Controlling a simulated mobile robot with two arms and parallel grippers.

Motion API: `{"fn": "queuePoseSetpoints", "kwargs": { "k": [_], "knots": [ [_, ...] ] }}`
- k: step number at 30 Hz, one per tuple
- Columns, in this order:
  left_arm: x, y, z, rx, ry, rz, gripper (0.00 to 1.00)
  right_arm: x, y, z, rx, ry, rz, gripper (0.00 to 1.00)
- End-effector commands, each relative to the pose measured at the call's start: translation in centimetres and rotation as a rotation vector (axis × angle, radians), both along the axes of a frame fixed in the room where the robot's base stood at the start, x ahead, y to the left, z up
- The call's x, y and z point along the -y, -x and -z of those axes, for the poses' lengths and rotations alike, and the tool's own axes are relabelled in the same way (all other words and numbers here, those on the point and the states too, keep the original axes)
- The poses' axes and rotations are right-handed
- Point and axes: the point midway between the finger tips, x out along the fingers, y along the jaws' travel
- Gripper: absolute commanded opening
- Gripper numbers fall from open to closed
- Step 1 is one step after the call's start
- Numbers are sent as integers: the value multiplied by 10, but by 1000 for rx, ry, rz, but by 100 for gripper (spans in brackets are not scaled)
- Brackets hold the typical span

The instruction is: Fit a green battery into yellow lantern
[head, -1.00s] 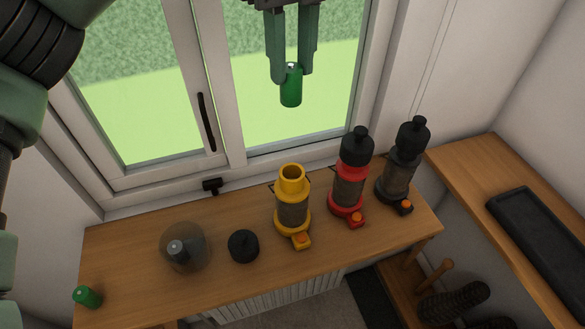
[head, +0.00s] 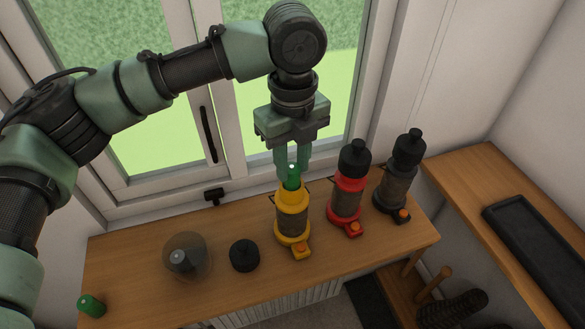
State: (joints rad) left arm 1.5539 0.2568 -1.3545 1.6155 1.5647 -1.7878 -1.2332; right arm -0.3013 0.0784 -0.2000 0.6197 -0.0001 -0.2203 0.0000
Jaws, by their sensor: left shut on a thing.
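The yellow lantern (head: 292,222) stands upright and open-topped on the wooden bench. My left gripper (head: 292,172) points down just above it, shut on a green battery (head: 292,183). The battery is upright at the lantern's open mouth; its lower end is hidden behind or inside the rim, and I cannot tell how deep it sits. A second green battery (head: 91,304) lies at the bench's left end. A black cap (head: 244,255) rests on the bench left of the lantern. My right gripper is not in view.
A red lantern (head: 347,196) and a dark grey lantern (head: 396,190), both capped, stand close on the right. A clear dome (head: 186,257) with a grey item under it is on the left. The window (head: 160,120) is behind. A black tray (head: 540,245) lies on the right-hand shelf.

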Motion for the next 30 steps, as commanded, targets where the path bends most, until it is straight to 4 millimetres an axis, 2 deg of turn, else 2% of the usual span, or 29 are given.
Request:
{"fn": "queuePoseSetpoints", "kwargs": {
  "k": [3,6,16,17,18,19,30],
  "knots": [
    [0,0,17,-2,-1,0,0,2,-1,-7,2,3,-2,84],
    [0,0,26,0,0,1,0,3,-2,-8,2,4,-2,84],
    [0,0,30,-1,1,0,0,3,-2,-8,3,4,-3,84],
    [0,0,30,0,0,0,38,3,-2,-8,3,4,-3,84],
    [0,0,30,0,0,0,49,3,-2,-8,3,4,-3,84],
    [0,0,30,0,0,0,51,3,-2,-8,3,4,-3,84],
    [0,0,26,1,0,0,51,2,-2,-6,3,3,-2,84]
  ]
}}
